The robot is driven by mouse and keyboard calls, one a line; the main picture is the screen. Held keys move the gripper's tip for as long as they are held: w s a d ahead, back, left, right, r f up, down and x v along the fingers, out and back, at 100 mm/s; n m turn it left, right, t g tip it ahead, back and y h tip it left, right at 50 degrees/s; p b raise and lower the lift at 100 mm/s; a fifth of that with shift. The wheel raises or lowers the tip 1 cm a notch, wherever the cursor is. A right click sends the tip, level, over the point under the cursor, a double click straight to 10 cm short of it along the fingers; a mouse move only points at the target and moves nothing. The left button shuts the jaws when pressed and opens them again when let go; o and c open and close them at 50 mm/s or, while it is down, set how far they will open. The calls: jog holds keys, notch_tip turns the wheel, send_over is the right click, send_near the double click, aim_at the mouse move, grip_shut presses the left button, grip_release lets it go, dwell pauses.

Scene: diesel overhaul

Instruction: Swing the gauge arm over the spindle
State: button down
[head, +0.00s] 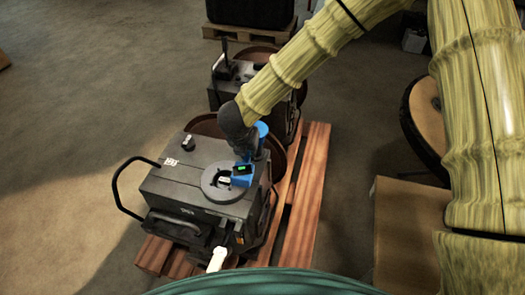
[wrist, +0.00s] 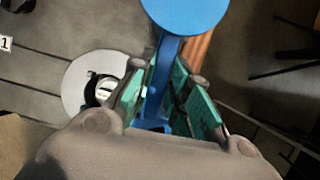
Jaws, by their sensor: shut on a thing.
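The blue gauge arm shows in the wrist view as a narrow bar (wrist: 160,80) between my green jaw pads, with a round blue cap (wrist: 185,14) at its far end. My gripper (wrist: 168,98) is shut on this bar. The spindle, a grey round disc with a dark centre (head: 216,186), is on the machine top. It also shows left of the bar in the wrist view (wrist: 78,84). My gripper hides part of the arm.
The black machine (head: 165,185) with a side handle (head: 118,190) stands on a reddish wooden pallet (head: 312,175). A second machine (head: 222,78) stands behind it. A cardboard box (head: 405,230) is at the right. Open floor lies to the left.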

jog(key=shift+w+a+r+m+g+h, duration=0.15)
jog(key=shift+w+a+m+h, duration=0.35)
jog(key=shift+m, duration=0.35)
jog(key=shift+w+a+f+m+g+h, duration=0.15)
jog(key=shift+w+a+m, duration=0.15)
jog(key=shift+a+m, duration=0.5)
jog(key=shift+w+a+r+m+g+h, duration=0.1)
jog(key=shift+w+a+m+h, duration=0.3)
jog(key=shift+m, duration=0.55)
jog(key=c, duration=1.4)
grip_release()
jog(key=shift+o, duration=0.2)
jog(key=shift+s+a, duration=0.1)
jog(key=v, duration=1.1)
jog(key=shift+r, duration=0.4)
jog(key=shift+s, duration=0.1)
